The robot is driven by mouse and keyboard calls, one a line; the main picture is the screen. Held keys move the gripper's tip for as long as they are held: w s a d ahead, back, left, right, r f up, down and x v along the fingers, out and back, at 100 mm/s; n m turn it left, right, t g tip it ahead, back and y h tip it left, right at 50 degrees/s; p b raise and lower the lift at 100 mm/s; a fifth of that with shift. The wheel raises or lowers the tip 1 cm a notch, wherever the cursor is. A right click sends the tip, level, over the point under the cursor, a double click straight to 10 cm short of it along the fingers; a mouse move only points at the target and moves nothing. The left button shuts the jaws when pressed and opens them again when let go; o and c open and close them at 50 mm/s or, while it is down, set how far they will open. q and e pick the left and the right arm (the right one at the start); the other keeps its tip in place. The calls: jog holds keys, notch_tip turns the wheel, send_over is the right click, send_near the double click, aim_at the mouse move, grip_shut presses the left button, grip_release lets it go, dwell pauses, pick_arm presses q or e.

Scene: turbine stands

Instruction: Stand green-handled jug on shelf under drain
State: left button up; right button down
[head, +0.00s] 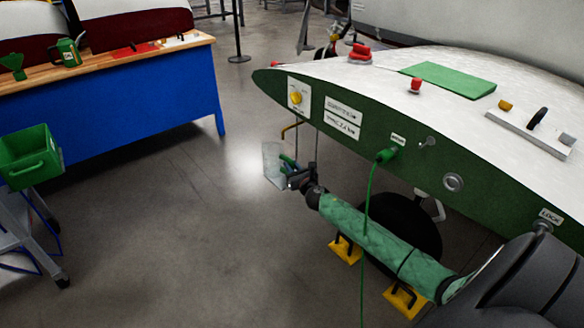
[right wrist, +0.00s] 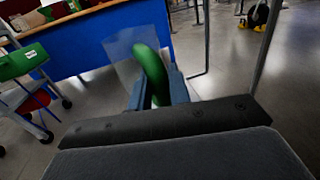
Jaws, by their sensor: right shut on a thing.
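The clear jug (head: 271,158) with a green handle (head: 288,161) is in the air left of the white-and-green turbine housing. My right gripper (head: 291,170) is shut on the green handle. In the right wrist view the handle (right wrist: 150,70) stands between the two fingers, with the clear jug wall (right wrist: 122,52) behind it. A bent brass drain pipe (head: 288,129) comes out of the housing's green side, above and just right of the jug. Thin grey rods (head: 317,150) hang below the housing beside the gripper. The shelf surface itself I cannot make out. My left gripper is out of view.
A green cable (head: 369,200) hangs from the housing across my right forearm. Yellow blocks (head: 346,250) stand on the floor beneath. A blue workbench (head: 130,105) and a green bin (head: 30,155) are at left. The floor between is clear.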

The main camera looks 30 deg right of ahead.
jog(key=shift+f, duration=0.2)
jog(key=c, duration=1.1)
grip_release()
jog(key=shift+o, duration=0.2)
jog(key=s, duration=0.7)
jog(key=shift+a+p, duration=0.4)
